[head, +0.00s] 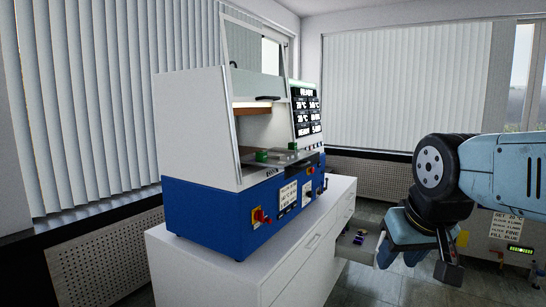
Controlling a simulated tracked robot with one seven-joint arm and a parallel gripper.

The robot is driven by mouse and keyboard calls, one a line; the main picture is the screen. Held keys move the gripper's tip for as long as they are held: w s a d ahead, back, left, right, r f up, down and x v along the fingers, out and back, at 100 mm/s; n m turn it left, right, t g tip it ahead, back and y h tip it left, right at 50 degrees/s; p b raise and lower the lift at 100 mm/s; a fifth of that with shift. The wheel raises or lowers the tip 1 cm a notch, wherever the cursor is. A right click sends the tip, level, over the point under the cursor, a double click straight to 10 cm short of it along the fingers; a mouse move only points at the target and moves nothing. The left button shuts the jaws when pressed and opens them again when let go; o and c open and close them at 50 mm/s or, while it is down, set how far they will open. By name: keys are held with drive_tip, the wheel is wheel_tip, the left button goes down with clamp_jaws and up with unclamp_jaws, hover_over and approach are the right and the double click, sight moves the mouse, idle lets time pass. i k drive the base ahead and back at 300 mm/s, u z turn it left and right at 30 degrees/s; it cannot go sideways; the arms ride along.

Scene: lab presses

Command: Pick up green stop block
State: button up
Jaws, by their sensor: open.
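A small green block (262,156) sits on the front ledge of the white and blue lab press (215,205). A second small green piece (292,146) shows a little further right on the same ledge. From this view I cannot tell for sure which is the stop block. My gripper (443,264) hangs at the lower right, pointing down, well to the right of the press and apart from both green pieces. It is open, and I see nothing in it; its far finger is partly hidden.
The press stands on a white cabinet (290,262). An open drawer (354,249) with small items juts out at right, beside my gripper. A raised clear guard (256,48) tops the press. A labelled white unit (507,250) stands behind my arm.

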sight(260, 156)
drive_tip(key=z, duration=0.3)
drive_tip(key=i, duration=0.95)
drive_tip(key=u, duration=0.45)
